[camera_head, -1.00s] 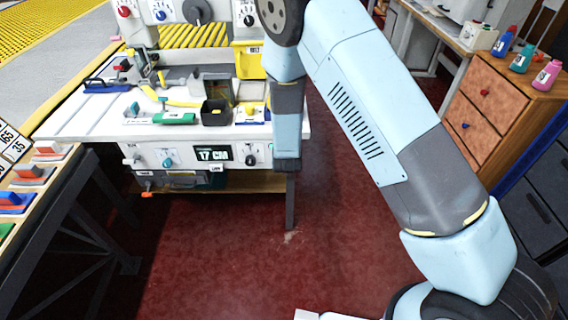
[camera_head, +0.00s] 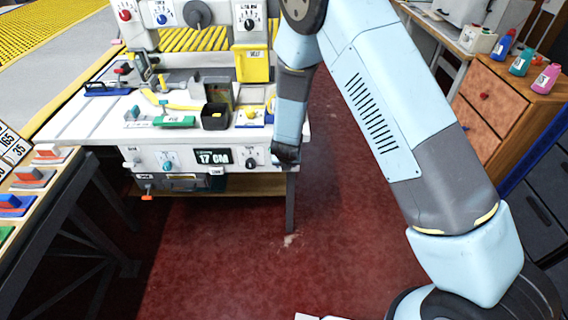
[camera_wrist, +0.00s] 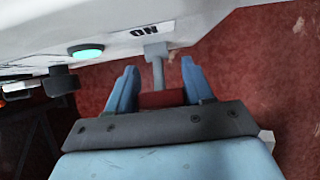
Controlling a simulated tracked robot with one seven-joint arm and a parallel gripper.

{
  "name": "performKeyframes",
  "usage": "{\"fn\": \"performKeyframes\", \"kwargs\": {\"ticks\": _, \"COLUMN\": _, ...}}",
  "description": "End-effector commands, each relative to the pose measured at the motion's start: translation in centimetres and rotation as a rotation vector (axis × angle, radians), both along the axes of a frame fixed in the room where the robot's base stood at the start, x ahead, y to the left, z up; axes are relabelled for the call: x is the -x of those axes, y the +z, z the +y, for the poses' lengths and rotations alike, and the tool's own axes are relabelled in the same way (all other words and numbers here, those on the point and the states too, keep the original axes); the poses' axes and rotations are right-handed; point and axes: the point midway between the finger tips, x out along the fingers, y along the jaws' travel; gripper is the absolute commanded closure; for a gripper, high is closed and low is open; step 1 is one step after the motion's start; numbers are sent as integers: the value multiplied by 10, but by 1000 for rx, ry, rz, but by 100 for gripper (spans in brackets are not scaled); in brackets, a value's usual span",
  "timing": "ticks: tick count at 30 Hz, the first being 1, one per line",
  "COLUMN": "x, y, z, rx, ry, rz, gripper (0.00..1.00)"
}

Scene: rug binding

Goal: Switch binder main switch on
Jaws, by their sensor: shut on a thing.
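The main switch shows in the wrist view as a small grey lever (camera_wrist: 157,67) standing out from the white binder panel (camera_wrist: 190,22), just below an ON label that appears upside down. My gripper (camera_wrist: 160,67) has its two blue fingers on either side of this lever, shut on it. In the head view my gripper (camera_head: 286,155) is at the right end of the binder's front panel (camera_head: 140,156). My arm hides the switch there.
A lit green round piece (camera_wrist: 86,51) and a dark knob (camera_wrist: 62,81) are on the panel beside the lever. A 17 CM display (camera_head: 213,158) is on the front. Red floor (camera_head: 345,240) is clear right of the binder's leg.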

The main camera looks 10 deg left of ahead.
Motion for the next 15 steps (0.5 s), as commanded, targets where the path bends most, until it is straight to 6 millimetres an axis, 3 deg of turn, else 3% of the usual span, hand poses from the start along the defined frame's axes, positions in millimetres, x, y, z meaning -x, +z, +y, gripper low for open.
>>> {"fn": "performKeyframes", "kwargs": {"ticks": 1, "x": 1, "y": 0, "z": 2, "rx": -2, "ry": 2, "rz": 1, "gripper": 79}}
{"fn": "performKeyframes", "kwargs": {"ticks": 2, "x": 1, "y": -1, "z": 2, "rx": -2, "ry": 2, "rz": 1, "gripper": 46}}
{"fn": "performKeyframes", "kwargs": {"ticks": 3, "x": 1, "y": -1, "z": 2, "rx": -1, "ry": 2, "rz": 1, "gripper": 42}}
{"fn": "performKeyframes", "kwargs": {"ticks": 8, "x": 1, "y": -1, "z": 1, "rx": 0, "ry": 1, "rz": 0, "gripper": 28}}
{"fn": "performKeyframes", "kwargs": {"ticks": 15, "x": 0, "y": 0, "z": 0, "rx": 0, "ry": 0, "rz": 0, "gripper": 28}}
